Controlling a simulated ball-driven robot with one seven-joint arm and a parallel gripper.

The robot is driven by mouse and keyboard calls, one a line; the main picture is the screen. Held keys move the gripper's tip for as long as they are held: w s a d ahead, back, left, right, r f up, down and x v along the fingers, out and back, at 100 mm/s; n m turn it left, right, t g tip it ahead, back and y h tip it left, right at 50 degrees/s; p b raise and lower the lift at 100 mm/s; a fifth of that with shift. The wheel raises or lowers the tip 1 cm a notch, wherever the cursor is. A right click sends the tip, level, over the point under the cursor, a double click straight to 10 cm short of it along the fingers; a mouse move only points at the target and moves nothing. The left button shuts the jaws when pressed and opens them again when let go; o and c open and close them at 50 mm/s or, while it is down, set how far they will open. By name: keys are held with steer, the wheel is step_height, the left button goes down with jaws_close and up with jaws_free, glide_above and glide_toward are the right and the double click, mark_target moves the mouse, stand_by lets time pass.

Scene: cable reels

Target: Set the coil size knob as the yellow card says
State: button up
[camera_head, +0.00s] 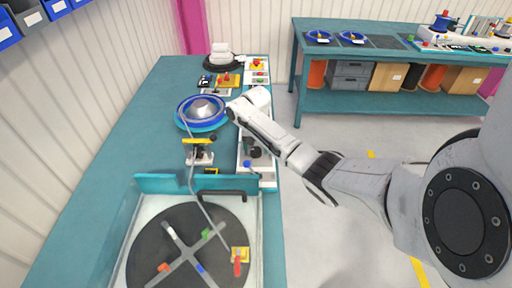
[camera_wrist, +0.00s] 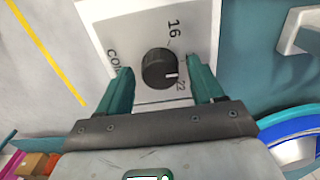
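The coil size knob (camera_wrist: 156,68) is a round black dial on a white panel (camera_wrist: 102,22) in the wrist view. Its white mark faces lower right, close to a partly hidden number. The number 16 is printed above it and part of a "CO..." label shows to its left. My gripper (camera_wrist: 158,70) is open, with one teal finger on each side of the knob and a small gap visible on both sides. In the head view my arm hides most of the panel (camera_head: 268,182). I cannot make out a readable yellow card.
A blue reel (camera_head: 181,117) stands on the teal bench (camera_head: 133,118), left of my arm. A dark turntable (camera_head: 150,262) with coloured clips lies in front. A small stand (camera_head: 201,157) and a black handle (camera_head: 228,194) are nearby. A second bench (camera_head: 345,103) stands at the back right.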

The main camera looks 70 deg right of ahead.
steer(key=c, duration=1)
steer(key=shift+r+n+p, duration=0.1)
steer(key=shift+n+p, duration=0.2)
steer(key=shift+n, duration=0.1)
steer(key=shift+a+n+p, duration=0.1)
steer(key=shift+n+p, duration=0.25)
steer(key=shift+n, duration=0.25)
steer(key=n+p, duration=0.1)
steer(key=n, duration=0.2)
steer(key=n+p, duration=0.1)
steer(key=n, duration=0.6)
steer(key=o, duration=1.1)
